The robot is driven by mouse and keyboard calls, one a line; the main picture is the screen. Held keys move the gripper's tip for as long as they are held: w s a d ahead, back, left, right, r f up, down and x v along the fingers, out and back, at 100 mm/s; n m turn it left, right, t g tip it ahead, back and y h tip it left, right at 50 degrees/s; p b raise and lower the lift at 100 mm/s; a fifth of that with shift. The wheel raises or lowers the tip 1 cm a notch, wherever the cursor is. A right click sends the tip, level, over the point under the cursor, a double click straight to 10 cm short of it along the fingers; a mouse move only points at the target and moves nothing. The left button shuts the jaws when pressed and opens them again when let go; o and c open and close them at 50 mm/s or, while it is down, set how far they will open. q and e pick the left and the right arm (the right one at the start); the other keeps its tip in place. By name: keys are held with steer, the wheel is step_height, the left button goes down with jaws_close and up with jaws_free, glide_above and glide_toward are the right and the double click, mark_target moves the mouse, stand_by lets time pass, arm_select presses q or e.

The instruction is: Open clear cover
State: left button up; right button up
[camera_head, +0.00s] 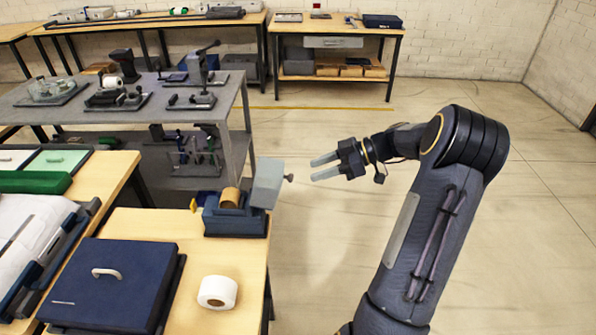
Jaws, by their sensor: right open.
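A light grey, slightly see-through cover (266,183) stands tilted up at the right side of a small dark blue device (236,219) on the near wooden table. I take it for the clear cover. A dark knob (289,178) sticks out from its right side. A tan roll (230,197) shows in the device, left of the cover. My right gripper (317,167) is right of the knob, its two fingers apart and pointing left at it. It is empty, with a small gap to the knob. My left gripper is out of view.
A white tape roll (217,292) and a dark blue box with a handle (112,283) sit on the near wooden table (205,258). A grey table (60,112) with several tools stands behind. The floor around my right arm is clear.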

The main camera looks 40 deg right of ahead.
mark_target(272, 185)
steer(key=d+p+x, duration=0.1)
steer(key=p+x, duration=0.1)
steer(key=x, duration=0.5)
steer(key=shift+w+f+n+t, duration=0.3)
steer(key=shift+w, duration=0.1)
jaws_close()
